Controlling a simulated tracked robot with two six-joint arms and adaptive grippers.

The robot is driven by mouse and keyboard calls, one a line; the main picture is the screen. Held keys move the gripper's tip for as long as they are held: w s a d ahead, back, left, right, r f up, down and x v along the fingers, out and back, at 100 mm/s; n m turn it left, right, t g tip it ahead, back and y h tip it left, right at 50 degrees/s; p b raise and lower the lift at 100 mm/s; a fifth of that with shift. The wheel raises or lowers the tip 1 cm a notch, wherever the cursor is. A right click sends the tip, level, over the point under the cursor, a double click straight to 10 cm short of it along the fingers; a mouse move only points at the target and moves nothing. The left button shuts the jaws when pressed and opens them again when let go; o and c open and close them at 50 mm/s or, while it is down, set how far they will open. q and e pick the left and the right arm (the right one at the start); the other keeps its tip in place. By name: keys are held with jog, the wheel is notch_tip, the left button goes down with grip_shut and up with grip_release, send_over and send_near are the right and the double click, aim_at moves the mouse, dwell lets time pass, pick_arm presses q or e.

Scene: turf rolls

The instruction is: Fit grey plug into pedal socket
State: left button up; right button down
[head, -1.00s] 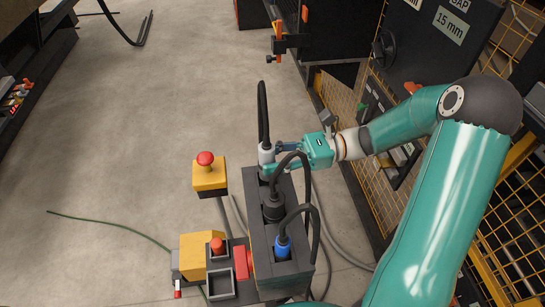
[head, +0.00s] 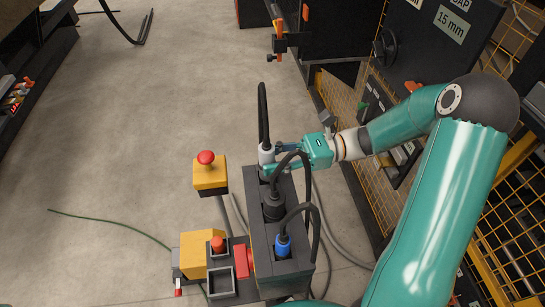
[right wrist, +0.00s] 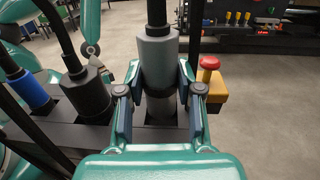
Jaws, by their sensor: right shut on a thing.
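The grey plug (right wrist: 157,62), with a black cable rising from its top, stands upright in my right gripper (right wrist: 160,90). The right gripper is shut around it, one finger on each side. In the head view the grey plug (head: 266,154) is at the far end of the dark socket box (head: 262,235), and my right gripper (head: 279,157) reaches it from the right. The plug's lower end is at the box top; the gripper and box hide how deep it sits. My left gripper is not in view.
A black plug (head: 273,205) and a blue plug (head: 282,246) sit in the same box, their cables looping close to my right gripper. A yellow box with a red button (head: 206,159) stands to the left. Open floor lies beyond.

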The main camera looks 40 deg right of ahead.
jog(key=shift+f+b, duration=1.2)
jog(key=shift+f, duration=0.85)
jog(key=c, duration=0.7)
grip_release()
jog(key=shift+d, duration=0.1)
jog(key=v, duration=1.2)
jog(key=shift+f, duration=0.1)
jog(key=x, duration=1.2)
jog(key=shift+r+p, duration=0.3)
jog(key=shift+r, duration=0.25)
jog(key=shift+f, duration=0.1)
